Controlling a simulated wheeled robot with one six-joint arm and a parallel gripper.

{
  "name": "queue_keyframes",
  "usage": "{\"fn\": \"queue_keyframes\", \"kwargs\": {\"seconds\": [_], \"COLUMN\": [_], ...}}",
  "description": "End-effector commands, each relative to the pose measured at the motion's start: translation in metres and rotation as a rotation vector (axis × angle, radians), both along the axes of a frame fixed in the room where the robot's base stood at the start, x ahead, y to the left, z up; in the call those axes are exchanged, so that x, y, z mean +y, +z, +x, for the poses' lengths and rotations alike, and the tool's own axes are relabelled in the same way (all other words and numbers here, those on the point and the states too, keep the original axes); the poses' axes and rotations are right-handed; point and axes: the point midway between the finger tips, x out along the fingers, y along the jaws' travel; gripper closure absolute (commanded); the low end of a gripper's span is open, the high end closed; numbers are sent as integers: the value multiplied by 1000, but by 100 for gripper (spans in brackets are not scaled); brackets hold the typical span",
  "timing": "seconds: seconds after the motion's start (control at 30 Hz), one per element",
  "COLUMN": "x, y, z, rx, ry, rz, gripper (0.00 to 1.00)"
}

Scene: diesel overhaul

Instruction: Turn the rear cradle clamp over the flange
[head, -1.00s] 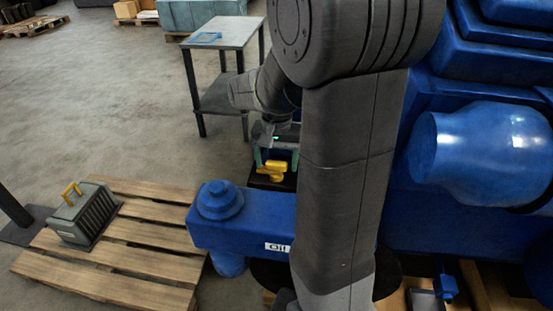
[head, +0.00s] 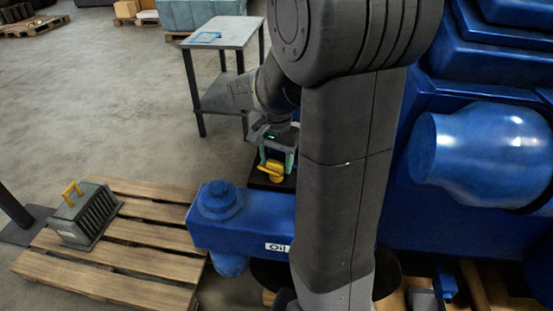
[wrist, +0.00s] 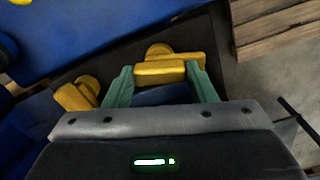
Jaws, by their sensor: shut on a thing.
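The yellow clamp (wrist: 160,76) is between the green fingers of my gripper (wrist: 161,82) in the wrist view. The gripper is shut on its bar. A rounded yellow knob shows just behind the bar. A second yellow piece (wrist: 76,95) with a rounded end lies left of the left finger. In the head view my gripper (head: 277,160) points down over the yellow clamp (head: 270,172), on a dark base beyond the blue oil housing. The flange is not clearly seen; my gripper body and arm hide part of this area.
The blue engine (head: 480,160) fills the right side, and its oil housing (head: 240,225) juts left near the clamp. A wooden pallet (head: 130,255) with a grey crate-like box (head: 84,215) stands at left. A side table (head: 225,35) stands behind. Open floor lies between.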

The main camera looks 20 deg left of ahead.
Motion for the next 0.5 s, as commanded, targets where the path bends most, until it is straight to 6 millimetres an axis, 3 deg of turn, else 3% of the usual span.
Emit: {"fn": "queue_keyframes", "kwargs": {"seconds": [0.5], "x": [0], "y": [1], "z": [1], "rx": [-2], "ry": [-301], "rz": [1], "gripper": [72]}}
